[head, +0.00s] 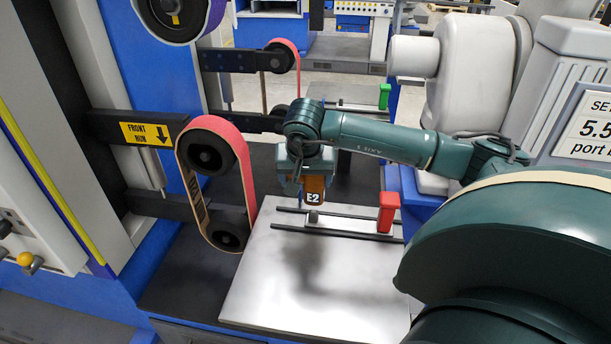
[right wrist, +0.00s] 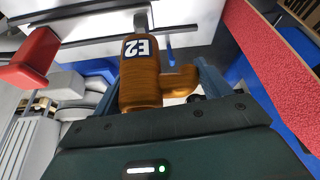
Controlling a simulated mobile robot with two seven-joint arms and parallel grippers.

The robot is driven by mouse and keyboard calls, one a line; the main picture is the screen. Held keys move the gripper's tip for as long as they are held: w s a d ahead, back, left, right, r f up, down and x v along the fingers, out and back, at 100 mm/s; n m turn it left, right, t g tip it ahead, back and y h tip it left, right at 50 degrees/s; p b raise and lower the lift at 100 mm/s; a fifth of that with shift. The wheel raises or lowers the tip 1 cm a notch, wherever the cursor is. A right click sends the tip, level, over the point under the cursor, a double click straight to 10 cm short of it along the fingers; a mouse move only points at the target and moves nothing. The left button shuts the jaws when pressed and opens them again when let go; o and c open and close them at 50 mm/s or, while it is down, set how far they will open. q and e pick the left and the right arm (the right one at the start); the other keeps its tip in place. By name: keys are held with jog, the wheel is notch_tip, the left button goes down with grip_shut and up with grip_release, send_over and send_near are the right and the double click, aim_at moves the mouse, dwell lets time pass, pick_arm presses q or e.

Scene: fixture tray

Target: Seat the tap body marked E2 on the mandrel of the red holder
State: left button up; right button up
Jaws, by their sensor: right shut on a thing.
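The orange-brown tap body (head: 314,183), with a white E2 label, is held in my right gripper (head: 306,180). It hangs with the labelled end down. In the right wrist view the tap body (right wrist: 142,82) sits between the blue fingers, with its side branch showing. The red holder (head: 387,212) has a red block at the right end of two dark rails; the block also shows in the right wrist view (right wrist: 36,52). Its short grey mandrel (head: 313,215) stands on the rails directly below the tap body in the picture. Their exact gap and alignment are hard to tell. My left gripper is out of view.
A pale metal plate (head: 310,285) lies under the rails, with open room in front. A pink-red sanding belt on rollers (head: 241,165) stands close left of my gripper. A green block (head: 384,96) on similar rails stands farther back.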

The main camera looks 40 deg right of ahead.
aim_at(305, 200)
jog(key=shift+f+b, duration=0.3)
jog(key=shift+f, duration=0.25)
jog(key=shift+f+b, duration=0.45)
jog(key=shift+f, duration=0.2)
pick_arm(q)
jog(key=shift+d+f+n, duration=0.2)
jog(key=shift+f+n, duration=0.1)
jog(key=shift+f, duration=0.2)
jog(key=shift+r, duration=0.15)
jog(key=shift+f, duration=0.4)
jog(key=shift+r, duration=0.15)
